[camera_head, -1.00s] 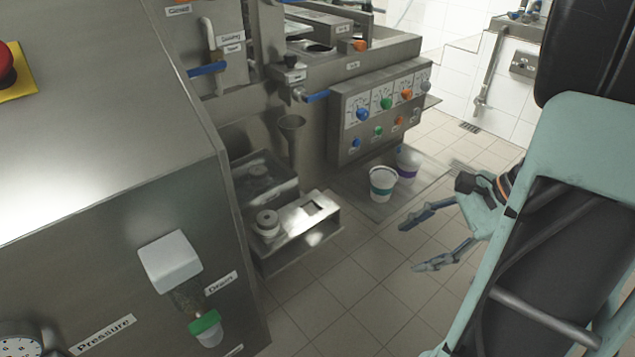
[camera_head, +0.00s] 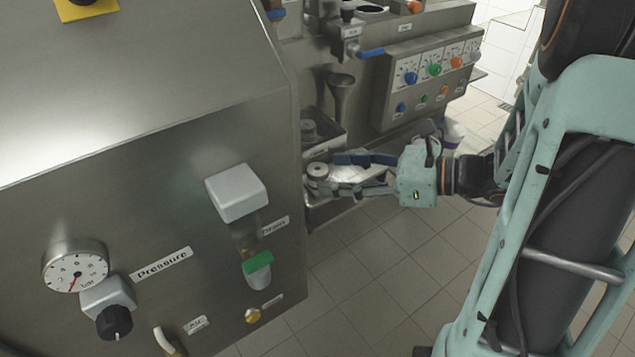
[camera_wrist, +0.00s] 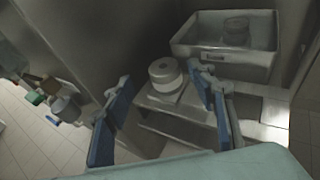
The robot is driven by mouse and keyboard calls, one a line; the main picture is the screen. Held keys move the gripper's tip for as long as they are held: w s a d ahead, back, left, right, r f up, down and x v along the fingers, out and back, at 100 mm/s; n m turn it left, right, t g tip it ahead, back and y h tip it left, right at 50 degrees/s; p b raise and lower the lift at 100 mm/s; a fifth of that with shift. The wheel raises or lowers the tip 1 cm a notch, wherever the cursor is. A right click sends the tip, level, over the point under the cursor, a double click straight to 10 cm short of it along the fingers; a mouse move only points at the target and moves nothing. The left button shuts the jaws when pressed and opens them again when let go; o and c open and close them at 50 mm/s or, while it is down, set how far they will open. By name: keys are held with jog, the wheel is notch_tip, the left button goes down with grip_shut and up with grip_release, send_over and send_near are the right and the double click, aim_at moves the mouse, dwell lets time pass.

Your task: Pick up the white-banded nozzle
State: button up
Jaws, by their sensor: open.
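The white-banded nozzle (camera_head: 317,171) is a short round piece with a pale band, standing on a small metal shelf (camera_wrist: 180,135) beside the big steel cabinet. In the wrist view the nozzle (camera_wrist: 165,75) shows upright between and just beyond my fingertips. My gripper (camera_head: 338,173) reaches in from the right, its blue-padded fingers level with the shelf. It is open and empty; in the wrist view its fingers (camera_wrist: 160,80) spread left and right of the nozzle. I cannot tell whether either finger touches it. My gripper hides part of the shelf in the head view.
A second, greyer nozzle (camera_wrist: 237,30) sits in a metal tray (camera_wrist: 205,48) behind the shelf. The steel cabinet (camera_head: 150,190) stands close on the left. A funnel (camera_head: 340,90) and a knob panel (camera_head: 432,75) are behind. Tiled floor lies open in front.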

aim_at(317, 169)
jog(key=b+x, duration=0.1)
jog(key=x, duration=0.1)
jog(key=b+x, duration=0.1)
jog(key=x, duration=0.1)
jog(key=shift+w+f, duration=0.35)
jog(key=shift+f, duration=0.1)
jog(key=shift+w+a, duration=0.1)
jog(key=shift+a, duration=0.2)
jog(key=shift+c, duration=0.4)
jog(key=shift+r, duration=0.1)
grip_shut()
